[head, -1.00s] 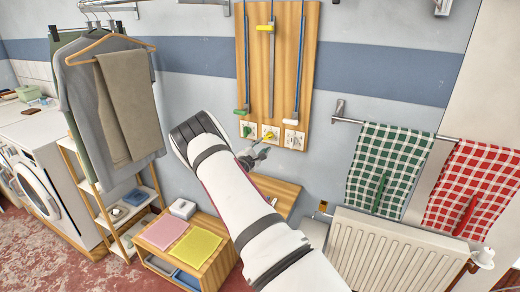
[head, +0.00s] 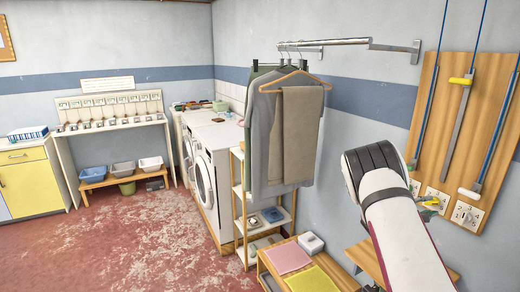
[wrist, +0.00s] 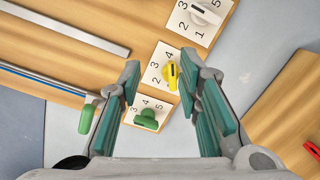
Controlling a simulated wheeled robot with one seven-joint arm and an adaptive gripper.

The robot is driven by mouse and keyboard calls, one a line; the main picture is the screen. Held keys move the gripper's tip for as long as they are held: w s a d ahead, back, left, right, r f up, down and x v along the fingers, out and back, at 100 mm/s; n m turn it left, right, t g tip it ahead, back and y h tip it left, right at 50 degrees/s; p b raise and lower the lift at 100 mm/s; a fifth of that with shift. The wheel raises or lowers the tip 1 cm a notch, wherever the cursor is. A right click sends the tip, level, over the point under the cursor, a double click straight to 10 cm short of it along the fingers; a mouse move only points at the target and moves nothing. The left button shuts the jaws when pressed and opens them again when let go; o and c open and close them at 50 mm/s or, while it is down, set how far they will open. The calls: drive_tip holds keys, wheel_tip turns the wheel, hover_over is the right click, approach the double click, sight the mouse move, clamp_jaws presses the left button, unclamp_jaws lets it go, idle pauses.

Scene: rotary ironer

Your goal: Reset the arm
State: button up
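My gripper (wrist: 160,66) is open and empty in the wrist view, its two green-padded fingers wide apart. A yellow knob (wrist: 170,75) and a green knob (wrist: 147,119) on numbered white plates show between the fingers. A white knob (wrist: 204,12) is beyond the fingertips. In the head view my white arm (head: 395,225) reaches toward the wooden board (head: 445,120) on the wall. The gripper is small and partly hidden there, by the board's lower edge.
A low bench holds pink (head: 287,258) and yellow (head: 312,280) cloths. White washing machines (head: 205,180) stand farther back. The red floor at left is open.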

drive_tip(key=s+a+r+m+g+y, duration=0.55)
drive_tip(key=s+a+r+m, duration=0.25)
drive_tip(key=s+a+r, duration=0.6)
drive_tip(key=s+a+r+t+y, duration=0.1)
drive_tip(key=s+a+t+y, duration=0.1)
drive_tip(key=s+a, duration=0.5)
drive_tip(key=s+a+r+t+y+b, duration=0.1)
drive_tip(key=s+a+r+t+y, duration=0.1)
drive_tip(key=s+a+y, duration=0.3)
drive_tip(key=s+a+r+t+y, duration=0.2)
drive_tip(key=s+a+y, duration=0.2)
drive_tip(key=s+a, duration=0.7)
drive_tip(key=a, duration=0.5)
drive_tip(key=shift+a, duration=0.25)
